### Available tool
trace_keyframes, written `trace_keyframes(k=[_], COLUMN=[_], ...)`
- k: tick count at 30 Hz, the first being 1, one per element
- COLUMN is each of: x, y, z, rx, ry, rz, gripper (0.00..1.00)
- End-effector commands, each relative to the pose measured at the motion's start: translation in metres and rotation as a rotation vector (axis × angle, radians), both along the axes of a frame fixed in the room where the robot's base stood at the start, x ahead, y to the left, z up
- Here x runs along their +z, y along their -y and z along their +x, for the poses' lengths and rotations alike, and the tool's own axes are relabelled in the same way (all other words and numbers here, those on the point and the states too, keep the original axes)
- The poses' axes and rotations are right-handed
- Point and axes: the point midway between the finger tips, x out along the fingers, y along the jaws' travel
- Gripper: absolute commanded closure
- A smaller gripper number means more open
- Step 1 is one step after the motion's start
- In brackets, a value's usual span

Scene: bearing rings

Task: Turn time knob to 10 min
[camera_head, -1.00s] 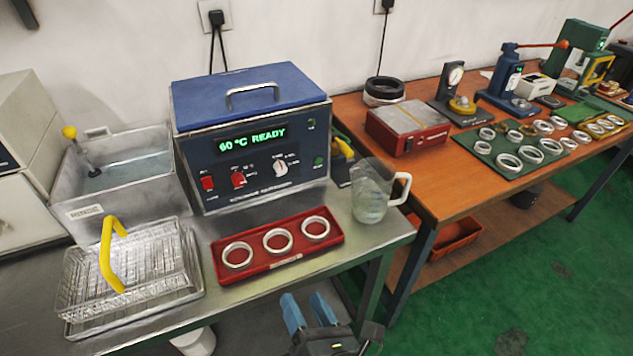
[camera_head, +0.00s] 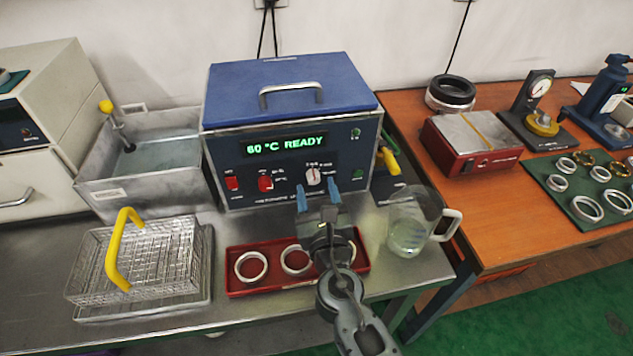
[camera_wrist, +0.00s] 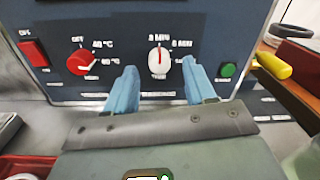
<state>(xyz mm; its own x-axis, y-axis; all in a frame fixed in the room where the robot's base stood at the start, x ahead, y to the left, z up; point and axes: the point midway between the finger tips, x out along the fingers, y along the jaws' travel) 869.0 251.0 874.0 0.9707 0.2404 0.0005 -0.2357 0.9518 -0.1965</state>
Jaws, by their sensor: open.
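The white time knob (camera_head: 313,176) is on the front panel of the blue ultrasonic cleaner (camera_head: 290,140), whose display reads "60 °C READY". In the wrist view the time knob (camera_wrist: 159,61) stands about upright, with its red mark up near the "3 MIN" and "6 MIN" labels; the lower-right label is partly hidden. My gripper (camera_head: 318,196) is in front of the panel, just below the knob. In the wrist view its blue fingers (camera_wrist: 160,88) are open, one on each side below the knob, with nothing between them. I cannot tell whether they touch the panel.
A red temperature knob (camera_wrist: 81,63) and a red switch (camera_wrist: 33,53) are left of the time knob; a green button (camera_wrist: 228,70) is right. A red tray (camera_head: 237,288) with rings lies below my arm. A glass jug (camera_head: 408,230) stands right, a wire basket (camera_head: 150,265) left.

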Motion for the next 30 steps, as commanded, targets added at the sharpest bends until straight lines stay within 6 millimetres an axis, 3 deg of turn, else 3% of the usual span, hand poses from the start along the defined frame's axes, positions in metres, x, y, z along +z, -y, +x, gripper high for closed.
trace_keyframes(k=[6, 17, 30], x=[0.0, 0.0, 0.0], y=[-0.005, -0.006, -0.006], z=[0.021, 0.025, 0.025], rx=[0.0, 0.0, 0.0], ry=[0.0, -0.001, -0.001], rz=[0.0, 0.002, 0.002], gripper=[0.45, 0.46, 0.89])
